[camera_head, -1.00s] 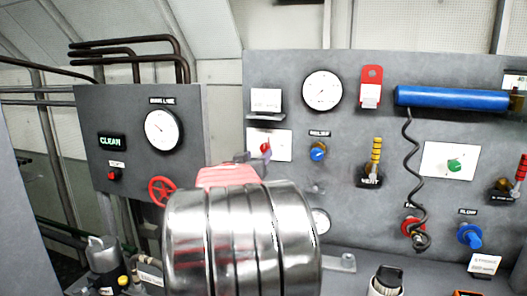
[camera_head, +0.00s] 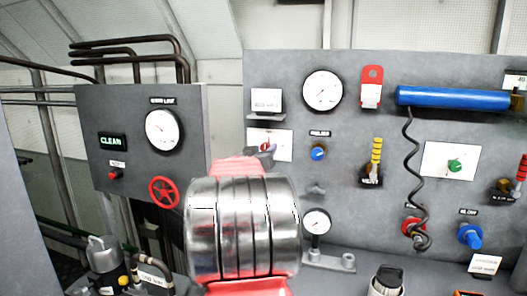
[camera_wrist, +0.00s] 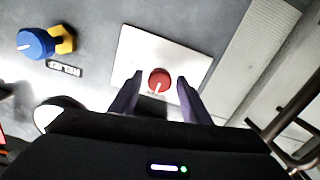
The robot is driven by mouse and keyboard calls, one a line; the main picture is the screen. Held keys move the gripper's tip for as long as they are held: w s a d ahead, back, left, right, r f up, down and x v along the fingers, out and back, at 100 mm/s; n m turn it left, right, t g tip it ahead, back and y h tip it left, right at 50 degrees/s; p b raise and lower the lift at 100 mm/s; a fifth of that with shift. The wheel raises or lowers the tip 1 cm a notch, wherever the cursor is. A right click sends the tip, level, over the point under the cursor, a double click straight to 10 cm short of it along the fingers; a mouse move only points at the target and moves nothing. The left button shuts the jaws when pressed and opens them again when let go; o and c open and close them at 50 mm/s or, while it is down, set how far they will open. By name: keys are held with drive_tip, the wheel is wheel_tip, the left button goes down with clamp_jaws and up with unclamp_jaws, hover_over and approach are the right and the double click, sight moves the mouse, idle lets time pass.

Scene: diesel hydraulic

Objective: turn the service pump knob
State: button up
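A red knob (camera_head: 266,147) with a white pointer line sits on a white plate (camera_head: 283,143) on the grey panel. No readable label shows which knob is the service pump's. In the head view my arm partly covers the plate and my gripper (camera_head: 268,158) is mostly hidden behind it, close to this knob. In the wrist view the red knob (camera_wrist: 159,80) shows between the two dark fingers of my gripper (camera_wrist: 160,76). The fingers are apart, with a gap on each side of the knob. No contact is visible.
A blue knob (camera_head: 318,152) is right of the plate; the wrist view also shows a blue knob (camera_wrist: 36,43) on a yellow base. A yellow-handled vent lever (camera_head: 375,160), a green knob (camera_head: 455,165) and a coiled black cable (camera_head: 415,180) are farther right. A red handwheel (camera_head: 163,191) is left.

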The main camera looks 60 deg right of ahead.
drive_tip(key=c, duration=0.9)
drive_tip(key=shift+o, duration=0.2)
drive_tip(key=shift+m, duration=0.3)
drive_tip(key=m, duration=0.8)
drive_tip(key=shift+m, duration=0.3)
drive_tip(key=m, duration=0.4)
drive_tip(key=shift+m, duration=0.3)
drive_tip(key=m, duration=0.4)
drive_tip(key=shift+s+f, duration=0.1)
drive_tip(key=shift+f, duration=0.05)
drive_tip(key=o, duration=1)
